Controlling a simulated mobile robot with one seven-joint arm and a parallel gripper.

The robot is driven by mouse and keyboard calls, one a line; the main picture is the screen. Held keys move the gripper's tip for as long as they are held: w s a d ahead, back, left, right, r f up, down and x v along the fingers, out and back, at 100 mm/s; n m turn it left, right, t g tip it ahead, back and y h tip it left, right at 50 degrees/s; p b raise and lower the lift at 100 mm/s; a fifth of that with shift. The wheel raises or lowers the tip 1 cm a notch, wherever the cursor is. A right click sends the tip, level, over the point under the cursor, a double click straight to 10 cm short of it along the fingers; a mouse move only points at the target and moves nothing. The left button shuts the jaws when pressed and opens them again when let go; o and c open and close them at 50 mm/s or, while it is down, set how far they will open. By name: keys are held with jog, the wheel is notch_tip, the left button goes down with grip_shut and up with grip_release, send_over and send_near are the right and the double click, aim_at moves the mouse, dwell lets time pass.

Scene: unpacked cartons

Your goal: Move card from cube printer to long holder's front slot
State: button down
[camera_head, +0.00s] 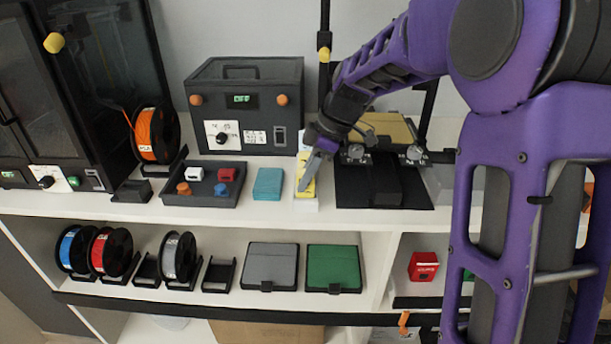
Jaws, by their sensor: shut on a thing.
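My gripper (314,163) is in the middle of the upper shelf, pointing down and left. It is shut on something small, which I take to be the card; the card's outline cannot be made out. The fingertips are at a small yellow and white item (307,189) on the shelf, and I cannot tell whether they touch it. A dark boxy machine (70,135) with clear doors stands at far left, likely the cube printer, with a knob and small panel at its front. I cannot clearly identify the long holder.
An open-frame machine with a black base (355,190) stands right of my gripper. Spools and the grey and green cases (333,267) fill the lower shelf.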

jog(key=shift+f+b, duration=0.45)
jog(key=shift+f, duration=0.25)
jog(key=shift+f, duration=0.15)
jog(key=c, duration=0.8)
grip_release()
jog(key=p+v, duration=0.3)
jog(key=v, duration=1.4)
jog(key=shift+d+r, duration=0.15)
jog(key=shift+r, duration=0.1)
